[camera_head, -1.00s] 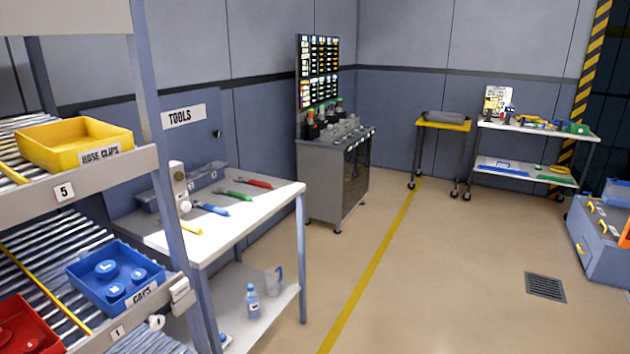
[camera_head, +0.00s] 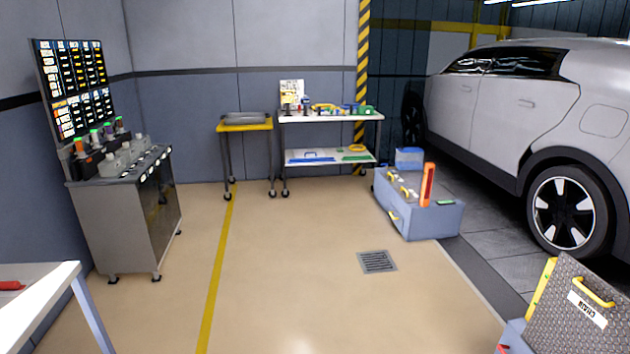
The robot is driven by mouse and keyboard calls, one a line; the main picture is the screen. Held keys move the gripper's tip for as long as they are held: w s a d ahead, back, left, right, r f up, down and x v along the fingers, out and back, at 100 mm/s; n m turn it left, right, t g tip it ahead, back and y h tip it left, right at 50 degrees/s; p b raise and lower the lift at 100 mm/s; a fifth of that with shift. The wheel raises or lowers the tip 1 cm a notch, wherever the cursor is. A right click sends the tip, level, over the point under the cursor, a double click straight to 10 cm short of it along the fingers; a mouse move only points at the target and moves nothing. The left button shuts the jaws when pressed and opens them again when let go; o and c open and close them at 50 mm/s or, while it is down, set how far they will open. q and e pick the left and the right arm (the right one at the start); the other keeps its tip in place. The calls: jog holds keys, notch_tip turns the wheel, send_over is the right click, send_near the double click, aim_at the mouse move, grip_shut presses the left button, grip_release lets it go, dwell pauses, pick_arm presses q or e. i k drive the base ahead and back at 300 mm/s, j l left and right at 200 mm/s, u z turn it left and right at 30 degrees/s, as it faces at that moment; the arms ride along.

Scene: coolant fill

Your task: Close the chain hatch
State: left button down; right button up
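The chain hatch (camera_head: 580,312) shows at the bottom right of the head view. It is a grey textured panel with a yellow handle (camera_head: 594,291), a yellow edge strip and a white label reading CHAIN. The panel stands raised and tilted above a blue-grey body at the frame's bottom edge. The lower part of the hatch and its opening are cut off by the frame. Neither of my grippers is in view.
A blue-grey box (camera_head: 432,222) with yellow handles and an orange upright part stands ahead. A silver car (camera_head: 510,110) is at right. A grey cabinet (camera_head: 125,225) and white table (camera_head: 35,300) stand left. The floor between is clear, with a drain grate (camera_head: 377,262).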

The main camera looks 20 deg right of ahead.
aim_at(576, 312)
jog(key=i+l+z, duration=0.1)
jog(key=i+z, duration=0.25)
jog(key=i, duration=0.25)
jog(key=i+z, duration=0.4)
jog(key=i, duration=0.15)
jog(key=i+j+z, duration=0.35)
jog(key=i, duration=0.2)
jog(key=i+l+z, duration=0.15)
jog(key=z, duration=0.3)
jog(key=i+z, duration=0.65)
jog(key=z, duration=0.2)
jog(key=i+z, duration=0.25)
jog(key=z, duration=0.2)
jog(key=i+u, duration=0.1)
jog(key=i, duration=0.4)
